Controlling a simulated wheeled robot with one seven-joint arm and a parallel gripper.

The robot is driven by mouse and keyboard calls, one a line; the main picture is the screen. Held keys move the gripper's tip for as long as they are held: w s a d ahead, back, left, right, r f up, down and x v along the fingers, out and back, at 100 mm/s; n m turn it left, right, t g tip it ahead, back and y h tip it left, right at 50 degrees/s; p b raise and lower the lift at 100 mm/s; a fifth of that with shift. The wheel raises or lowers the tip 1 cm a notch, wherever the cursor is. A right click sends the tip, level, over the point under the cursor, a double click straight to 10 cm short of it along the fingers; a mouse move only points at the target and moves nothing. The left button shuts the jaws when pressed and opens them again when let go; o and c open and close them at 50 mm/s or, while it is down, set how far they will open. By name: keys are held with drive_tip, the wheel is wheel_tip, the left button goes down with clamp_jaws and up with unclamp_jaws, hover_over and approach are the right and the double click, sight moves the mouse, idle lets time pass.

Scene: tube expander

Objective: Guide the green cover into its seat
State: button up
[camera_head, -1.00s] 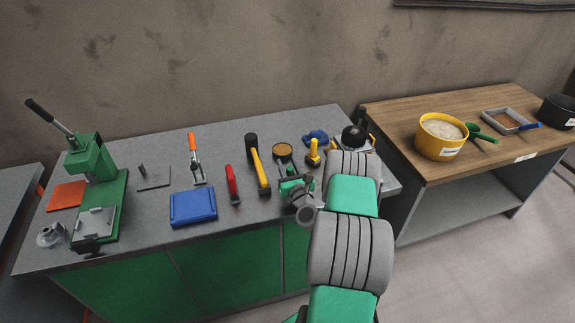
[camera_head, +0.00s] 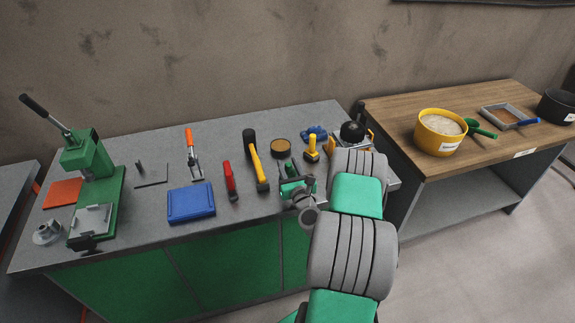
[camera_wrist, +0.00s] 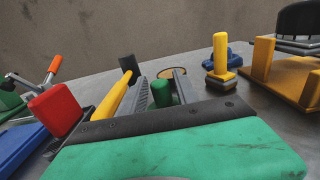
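My gripper (camera_head: 292,172) is low over the right half of the grey bench, with its dark fingers pointing toward the back. In the wrist view, a green rounded post (camera_wrist: 162,92) shows between the two dark fingers. I cannot tell if the fingers touch it or whether it is part of the green cover; its lower end is hidden behind the black edge of the gripper body. In the head view, the green piece (camera_head: 290,168) is small and partly hidden by the wrist. A yellow fixture with upright posts (camera_wrist: 261,58) stands to the right; I cannot tell if it is the seat.
A yellow-handled hammer (camera_head: 257,165), red-handled tool (camera_head: 230,180) and blue tray (camera_head: 191,203) lie left of my gripper. A yellow-handled stamp-like tool (camera_head: 311,148) and blue item (camera_head: 315,131) stand behind it. A green press (camera_head: 90,160) is far left. A wooden bench (camera_head: 440,110) is right.

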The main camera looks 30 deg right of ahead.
drive_tip(key=shift+s+a, duration=0.1)
drive_tip(key=shift+s, duration=0.25)
drive_tip(key=shift+o, duration=0.2)
drive_tip(key=o, duration=0.5)
drive_tip(key=o, duration=0.8)
drive_tip(key=shift+o, duration=0.3)
